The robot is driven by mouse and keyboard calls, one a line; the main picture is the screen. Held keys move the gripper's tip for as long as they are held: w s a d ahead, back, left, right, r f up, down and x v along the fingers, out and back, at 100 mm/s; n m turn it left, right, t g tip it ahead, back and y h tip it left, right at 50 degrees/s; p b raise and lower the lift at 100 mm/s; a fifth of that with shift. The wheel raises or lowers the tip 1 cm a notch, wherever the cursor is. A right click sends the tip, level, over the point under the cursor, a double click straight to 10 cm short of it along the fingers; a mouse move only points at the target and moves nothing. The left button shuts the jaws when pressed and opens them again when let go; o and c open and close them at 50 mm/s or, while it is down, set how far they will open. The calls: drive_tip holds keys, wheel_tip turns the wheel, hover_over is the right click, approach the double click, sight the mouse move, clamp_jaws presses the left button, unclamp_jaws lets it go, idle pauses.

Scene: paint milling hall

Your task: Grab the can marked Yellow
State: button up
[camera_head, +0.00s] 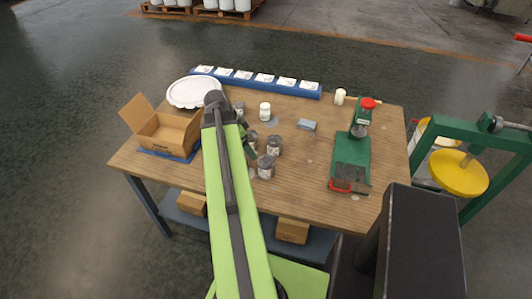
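Several small grey metal cans with pale labels stand on the wooden workbench (310,170). One can (265,167) is nearest the front edge, and another can (274,146) is just behind it to the right. A third can (252,141) is partly hidden by my arm, and a can (240,108) stands farther back beside my arm's elbow. The labels are too small to read, so I cannot tell which is marked Yellow. My gripper (250,153) appears low among the cans, mostly hidden by my green arm. I cannot see its fingers clearly.
An open cardboard box (165,133) and a white lid (194,92) are at left. A blue rack (255,82) lines the back. A white jar (265,111), a grey block (307,125) and a green press (350,155) occupy the bench. Right of the cans is clear.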

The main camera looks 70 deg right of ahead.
sight(264, 161)
drive_tip(key=shift+m, duration=0.4)
drive_tip(key=b+x, duration=0.3)
drive_tip(key=x, duration=0.1)
drive_tip(key=s+b+x, duration=0.1)
drive_tip(key=b+x, duration=0.7)
drive_tip(key=shift+s+d+r, duration=0.2)
drive_tip(key=shift+s+d, duration=0.05)
drive_tip(key=shift+d, duration=0.1)
drive_tip(key=shift+s+d+f+b, duration=0.1)
drive_tip(key=shift+f+b, duration=0.05)
drive_tip(key=shift+b, duration=0.25)
drive_tip(key=b+x, duration=0.4)
drive_tip(key=x, duration=0.1)
drive_tip(key=shift+b, duration=0.4)
drive_tip(key=shift+s, duration=0.1)
drive_tip(key=c, duration=1.8)
drive_tip(key=shift+r+p, duration=0.25)
drive_tip(key=shift+p, duration=0.05)
